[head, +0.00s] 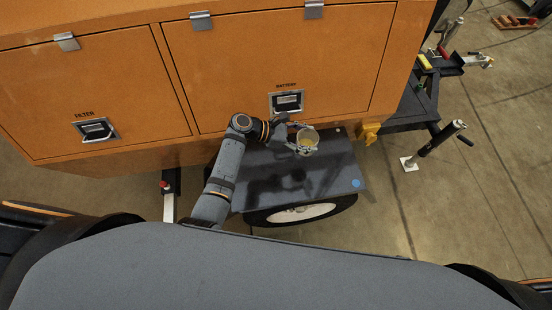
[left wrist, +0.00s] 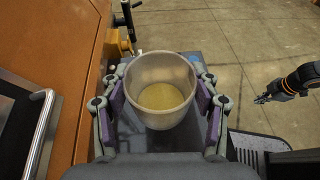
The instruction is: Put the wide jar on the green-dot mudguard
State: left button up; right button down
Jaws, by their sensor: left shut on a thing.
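My left gripper (head: 297,135) is shut on the wide jar (head: 308,138), a pale, open-topped round vessel. In the left wrist view the jar (left wrist: 161,85) is upright between the two finger pads, with a yellowish inside bottom. The jar is over the back right part of a dark, glossy mudguard (head: 285,182) above a wheel. I cannot tell whether it touches the surface. This mudguard has a blue dot (head: 357,183) at its front right corner; I see no green dot. My right gripper (left wrist: 264,98) is small at the right of the left wrist view, apart from the jar; its opening is unclear.
The orange cabinet wall with the battery door handle (head: 287,102) and filter door handle (head: 96,130) rises right behind the mudguard. A yellow bracket (head: 370,132) is to its right. A jack stand (head: 440,139) and hitch frame stand farther right. The mudguard's front half is clear.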

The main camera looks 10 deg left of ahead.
pick_arm(q)
jog(key=s+a+f+n+t+b, duration=0.1)
jog(key=s+a+f+b, duration=0.15)
jog(key=a+b, duration=0.4)
jog(key=b, duration=0.3)
send_over(286, 167)
jog(key=shift+y, duration=0.3)
notch_tip(286, 167, down, 6)
jog(key=shift+f, duration=0.1)
notch_tip(286, 167, down, 4)
jog(key=shift+s+r+b, duration=0.1)
jog(key=shift+r+b, duration=0.1)
jog(key=shift+b, duration=0.25)
jog(key=shift+f, duration=0.1)
jog(key=o, duration=1.2)
